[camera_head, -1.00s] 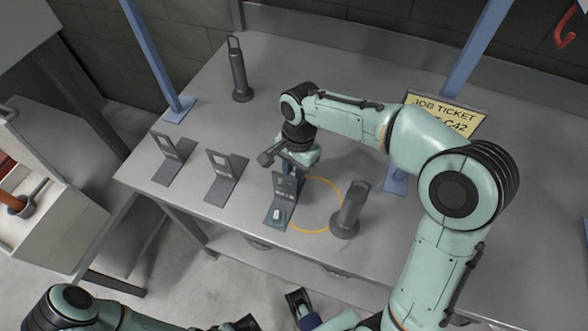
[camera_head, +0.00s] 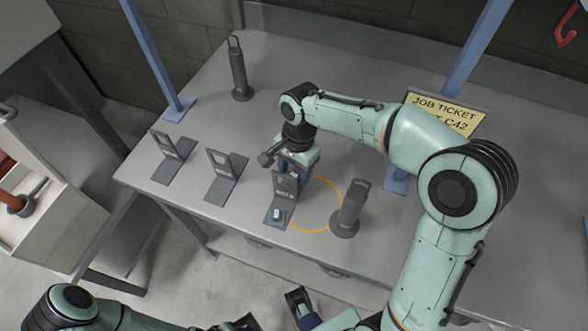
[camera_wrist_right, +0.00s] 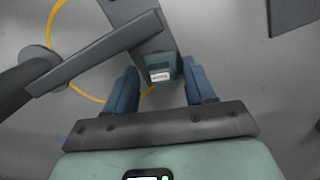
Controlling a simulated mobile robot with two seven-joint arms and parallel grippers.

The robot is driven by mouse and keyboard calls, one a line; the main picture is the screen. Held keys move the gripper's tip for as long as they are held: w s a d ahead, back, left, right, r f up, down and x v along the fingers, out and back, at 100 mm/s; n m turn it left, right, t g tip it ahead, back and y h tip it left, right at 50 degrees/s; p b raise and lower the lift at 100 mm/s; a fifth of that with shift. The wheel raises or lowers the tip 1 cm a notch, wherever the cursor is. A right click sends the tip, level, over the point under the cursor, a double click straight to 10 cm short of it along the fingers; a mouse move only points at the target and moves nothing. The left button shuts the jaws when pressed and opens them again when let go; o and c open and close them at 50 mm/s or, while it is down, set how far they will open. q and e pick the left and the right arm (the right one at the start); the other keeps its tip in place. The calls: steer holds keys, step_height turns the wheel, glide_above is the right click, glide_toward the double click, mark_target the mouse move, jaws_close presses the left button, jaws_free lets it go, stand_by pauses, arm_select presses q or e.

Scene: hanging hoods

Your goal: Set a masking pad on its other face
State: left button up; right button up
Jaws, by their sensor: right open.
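A small teal pad with a white label (camera_wrist_right: 160,67) sits between my right gripper's blue fingers in the right wrist view, at the end of a grey plate. My right gripper (camera_wrist_right: 162,84) is open, with a finger on each side and gaps to the pad. In the head view the right gripper is partly hidden behind the upright of the nearest grey stand (camera_head: 285,186). A teal patch with a pale mark (camera_head: 277,215) shows on that stand's foot; I cannot tell whether it is the same piece. My left gripper (camera_head: 270,315) shows only in part at the bottom edge.
Two similar grey stands (camera_head: 173,155) (camera_head: 226,176) stand to the left. A dark post (camera_head: 350,208) stands close right of the nearest stand, by an orange ring (camera_head: 338,190) on the table. Another post (camera_head: 239,72) and a job ticket sign (camera_head: 442,112) stand farther back.

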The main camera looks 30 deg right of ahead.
step_height(320, 180, up, 13)
steer(key=d+p, duration=0.1)
steer(key=p, duration=0.1)
steer(key=shift+w+d+r+p, duration=0.15)
steer(key=shift+w+d+p, duration=0.05)
steer(key=shift+w+p, duration=0.2)
